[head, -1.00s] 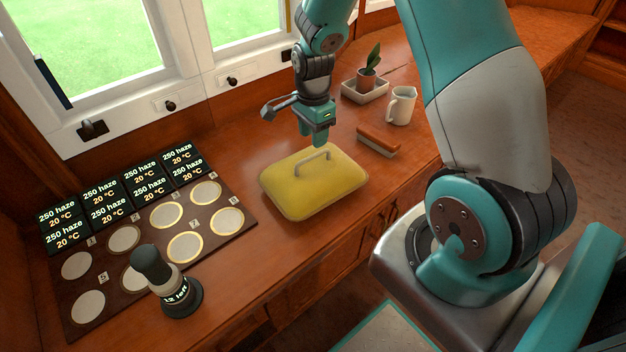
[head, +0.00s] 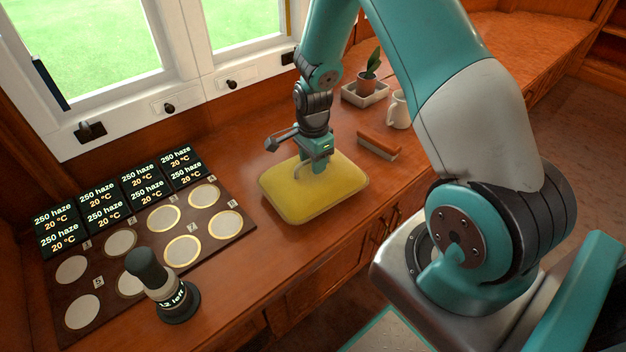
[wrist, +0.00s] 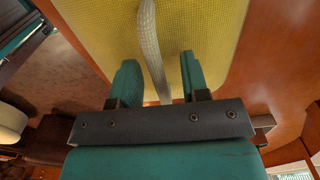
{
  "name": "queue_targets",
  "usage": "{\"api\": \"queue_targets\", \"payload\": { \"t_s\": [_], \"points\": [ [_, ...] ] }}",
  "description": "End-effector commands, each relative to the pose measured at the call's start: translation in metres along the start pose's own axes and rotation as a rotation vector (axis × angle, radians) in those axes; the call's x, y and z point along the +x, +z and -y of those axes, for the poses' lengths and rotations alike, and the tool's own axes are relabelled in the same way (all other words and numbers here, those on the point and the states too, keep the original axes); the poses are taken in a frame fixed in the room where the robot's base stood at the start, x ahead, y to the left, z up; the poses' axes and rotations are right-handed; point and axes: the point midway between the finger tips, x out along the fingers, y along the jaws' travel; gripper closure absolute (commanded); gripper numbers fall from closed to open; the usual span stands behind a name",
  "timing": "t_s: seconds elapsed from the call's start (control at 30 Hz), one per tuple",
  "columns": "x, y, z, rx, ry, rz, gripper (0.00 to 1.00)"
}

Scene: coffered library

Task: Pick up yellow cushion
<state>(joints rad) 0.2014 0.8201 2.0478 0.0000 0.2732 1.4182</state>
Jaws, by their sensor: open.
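The yellow cushion (head: 328,193) lies flat on the wooden counter below my gripper (head: 312,168). A grey strap handle arches over its top; in the head view my gripper mostly hides it. In the wrist view the cushion (wrist: 205,35) fills the top middle, and the handle (wrist: 152,50) runs down between the two teal fingers of my gripper (wrist: 160,80). The fingers are apart, one on each side of the handle, with a gap to it visible on the right. I cannot tell whether the left finger touches it.
A dark board (head: 139,266) with round pads and display blocks is at left, with a dark-topped bottle (head: 160,285) at its front. A brown brush-like block (head: 378,144), a white pitcher (head: 398,110) and a potted plant (head: 369,78) stand behind right. The counter (head: 262,248) is bare before the cushion.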

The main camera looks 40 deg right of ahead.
Motion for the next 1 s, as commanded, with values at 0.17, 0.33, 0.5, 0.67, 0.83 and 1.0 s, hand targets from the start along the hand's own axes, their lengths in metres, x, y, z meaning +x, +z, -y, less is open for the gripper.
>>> {"api": "queue_targets", "payload": {
  "t_s": [0.17,0.33,0.5,0.67,0.83,1.0],
  "points": [
    [0.0012,0.0,-0.0001,0.0,0.001,0.0,0.58],
    [0.0036,0.0,-0.0001,0.0,0.001,0.0,0.58],
    [0.0048,0.0,-0.0001,0.0,0.0,0.0,0.58],
    [0.0048,0.0,-0.0001,0.0,0.0,0.0,0.58],
    [0.0048,0.0,-0.0001,0.0,0.0,0.0,0.93],
    [0.0048,0.0,-0.0002,0.0,0.001,0.0,1.0]
  ]
}}
